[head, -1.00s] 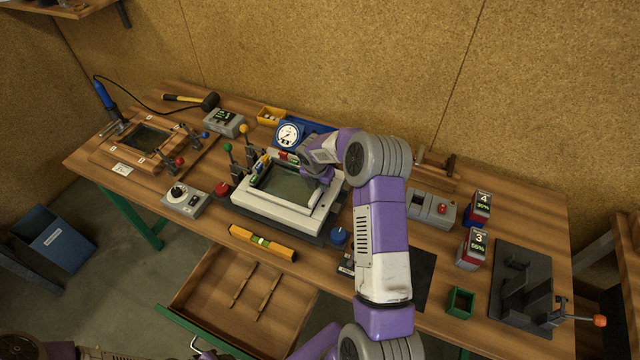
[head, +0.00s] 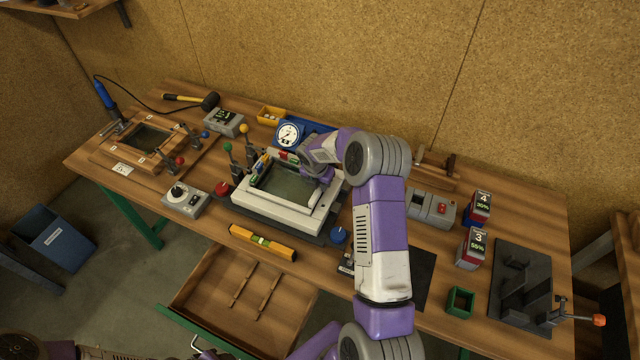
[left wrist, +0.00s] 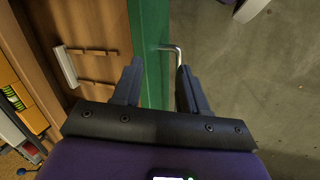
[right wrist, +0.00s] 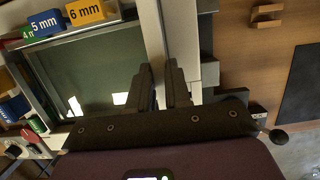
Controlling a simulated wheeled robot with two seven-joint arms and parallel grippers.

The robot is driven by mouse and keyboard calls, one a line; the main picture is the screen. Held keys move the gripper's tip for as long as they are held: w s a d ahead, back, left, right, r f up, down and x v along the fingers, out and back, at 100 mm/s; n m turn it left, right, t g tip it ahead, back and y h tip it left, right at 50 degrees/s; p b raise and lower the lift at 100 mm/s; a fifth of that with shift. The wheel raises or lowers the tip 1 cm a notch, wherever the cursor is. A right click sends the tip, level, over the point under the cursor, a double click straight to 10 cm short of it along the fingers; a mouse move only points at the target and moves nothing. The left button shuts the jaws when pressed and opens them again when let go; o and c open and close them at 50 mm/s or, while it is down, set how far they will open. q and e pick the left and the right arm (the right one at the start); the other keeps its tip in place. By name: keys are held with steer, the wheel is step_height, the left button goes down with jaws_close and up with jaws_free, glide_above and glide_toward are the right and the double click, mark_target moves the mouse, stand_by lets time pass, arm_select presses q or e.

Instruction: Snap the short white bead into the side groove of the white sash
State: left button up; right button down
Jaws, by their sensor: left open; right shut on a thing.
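The white sash (head: 272,214) lies on the bench around a dark glass pane (head: 288,186); its side also shows in the right wrist view (right wrist: 180,35). My right gripper (head: 322,180) is at the sash's right side, shut on a narrow white strip, the short bead (right wrist: 152,40), which runs along the pane's edge. The fingers hide part of it, and I cannot tell whether it sits in the groove. My left gripper (left wrist: 155,85) is open and empty, near the green drawer front (left wrist: 150,40) and its metal handle.
Coloured thickness blocks, one marked 6 mm (right wrist: 86,12), stand along the sash's far side. Upright levers (head: 230,160) stand at its left. A yellow level (head: 263,243) lies in front, above the open drawer (head: 215,285). A blue knob (head: 338,235) is near the right front corner.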

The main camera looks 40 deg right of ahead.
arm_select(q)
steer(key=shift+f+b, duration=0.4)
steer(key=shift+b, duration=0.05)
stand_by(0.6)
steer(key=shift+r, duration=0.15)
steer(key=shift+r+p, duration=0.2)
steer(key=shift+p, duration=0.2)
steer(key=shift+r, duration=0.1)
stand_by(2.1)
steer(key=shift+r+p, duration=0.2)
steer(key=shift+p, duration=0.1)
stand_by(2.3)
steer(key=shift+r, duration=0.25)
steer(key=shift+r+p, duration=0.1)
steer(key=shift+p, duration=0.2)
stand_by(1.1)
